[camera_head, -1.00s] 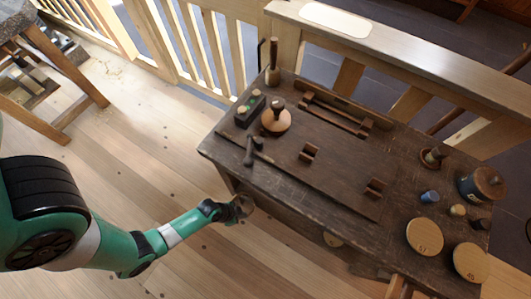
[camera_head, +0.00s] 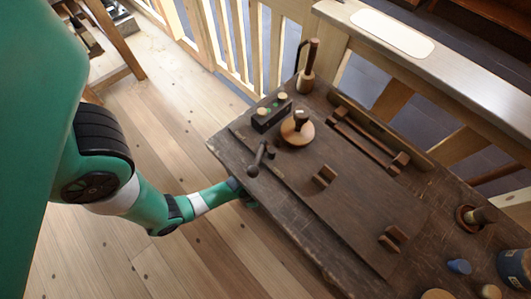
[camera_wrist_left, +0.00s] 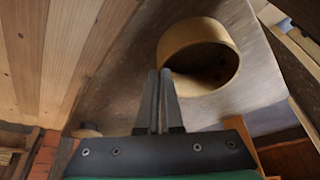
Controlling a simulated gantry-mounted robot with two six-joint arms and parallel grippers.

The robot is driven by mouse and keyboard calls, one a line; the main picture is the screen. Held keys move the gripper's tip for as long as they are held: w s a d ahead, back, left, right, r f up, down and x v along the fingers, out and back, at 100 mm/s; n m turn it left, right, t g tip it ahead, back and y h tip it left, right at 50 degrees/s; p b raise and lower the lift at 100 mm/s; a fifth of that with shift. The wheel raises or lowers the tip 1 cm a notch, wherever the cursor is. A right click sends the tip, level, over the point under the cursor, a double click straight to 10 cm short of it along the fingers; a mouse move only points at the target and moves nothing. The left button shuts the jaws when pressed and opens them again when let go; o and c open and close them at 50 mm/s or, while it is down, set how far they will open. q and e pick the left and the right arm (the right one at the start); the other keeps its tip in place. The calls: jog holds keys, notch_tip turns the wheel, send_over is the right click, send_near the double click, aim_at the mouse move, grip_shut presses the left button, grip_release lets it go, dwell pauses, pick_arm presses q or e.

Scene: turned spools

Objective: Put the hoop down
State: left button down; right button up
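In the left wrist view the hoop (camera_wrist_left: 228,48), a pale wooden ring with a broad thin wall, sits at the fingertips. My left gripper (camera_wrist_left: 162,75) is nearly closed, with the near-left part of the hoop's wall at its tips, so it appears to hold the hoop. In the head view my left gripper (camera_head: 247,199) is at the left edge of the dark workbench (camera_head: 300,225), partly hidden there. The hoop cannot be made out in that view. My right gripper is not in view.
On the bench stand a knobbed round wooden piece (camera_head: 297,131), a dark block with pegs (camera_head: 271,113), a wooden-handled tool (camera_head: 307,75), a hammer-like tool (camera_head: 258,158), small cradles (camera_head: 324,176) and a blue pot (camera_head: 515,266). Plank floor (camera_head: 150,150) is open at left.

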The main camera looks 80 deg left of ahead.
pick_arm(q)
jog(key=c, duration=1.5)
grip_release()
jog(key=shift+f, duration=0.1)
jog(key=o, duration=0.4)
jog(key=p+v, duration=0.4)
jog(key=v, duration=0.2)
jog(key=shift+s+a+f+p, duration=0.1)
jog(key=shift+s+a+p, duration=0.2)
jog(key=shift+s+p, duration=1.1)
jog(key=shift+s+a+f+p, duration=0.1)
jog(key=shift+s+a+p, duration=0.15)
jog(key=shift+s, duration=2.2)
jog(key=shift+s+a+f+p, duration=0.1)
jog(key=shift+s+a+p, duration=0.2)
jog(key=shift+s+p, duration=1.1)
jog(key=shift+s+b, duration=0.5)
jog(key=shift+b, duration=0.1)
